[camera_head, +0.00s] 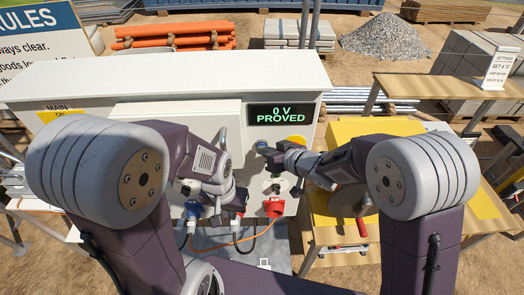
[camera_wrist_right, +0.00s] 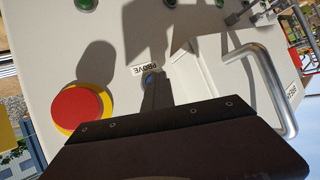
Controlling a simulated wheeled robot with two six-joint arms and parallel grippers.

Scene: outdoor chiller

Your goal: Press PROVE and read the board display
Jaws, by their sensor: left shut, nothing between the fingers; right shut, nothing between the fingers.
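The board (camera_head: 175,85) is a pale cabinet, and its display (camera_head: 282,114) reads "0 V PROVED" in green. In the right wrist view, the PROVE label (camera_wrist_right: 150,68) appears upside down, with a blue button (camera_wrist_right: 148,79) beside it. My right gripper (camera_head: 262,147) is shut and empty at the board's front. In the wrist view its dark fingers (camera_wrist_right: 154,90) reach the button and partly cover it; I cannot tell whether they press it. My left gripper (camera_head: 190,187) is shut and empty, lower down in front of the board near the sockets.
A red emergency stop on yellow (camera_wrist_right: 80,108) and a metal handle (camera_wrist_right: 278,92) flank the button. Blue (camera_head: 193,210) and red (camera_head: 274,206) connectors with cables sit low on the board. A yellow-topped bench (camera_head: 365,130) stands at right.

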